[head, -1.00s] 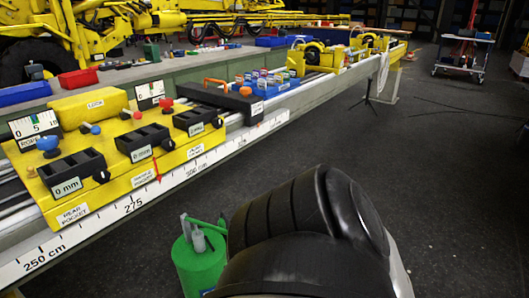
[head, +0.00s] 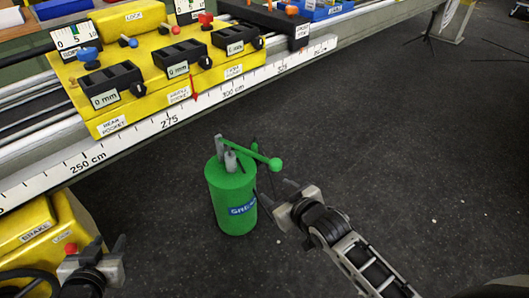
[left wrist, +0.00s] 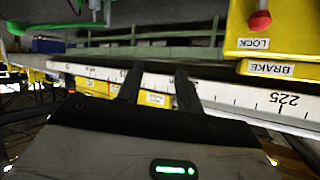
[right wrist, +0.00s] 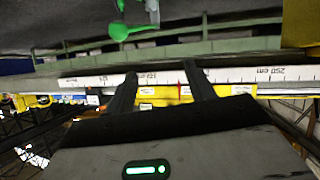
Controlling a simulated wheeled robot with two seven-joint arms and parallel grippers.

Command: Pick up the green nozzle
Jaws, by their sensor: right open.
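I cannot pick out a green nozzle for certain in any view. At the top of the head view, a blue tray (head: 318,10) is cut off by the frame edge, and its contents are too small to tell. My right gripper (head: 290,200) is open and empty, in the air just right of a green grease can; its parted fingers show in the right wrist view (right wrist: 160,72). My left gripper (head: 95,255) is at the lower left of the head view. Its fingers stand apart with nothing between them in the left wrist view (left wrist: 160,74).
The green grease can (head: 231,195), with a green lever and grey posts, stands in front of the rail. The yellow pocket block (head: 140,110) with black pockets sits on the scaled rail (head: 140,133). A yellow brake block (head: 35,235) is beside my left gripper.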

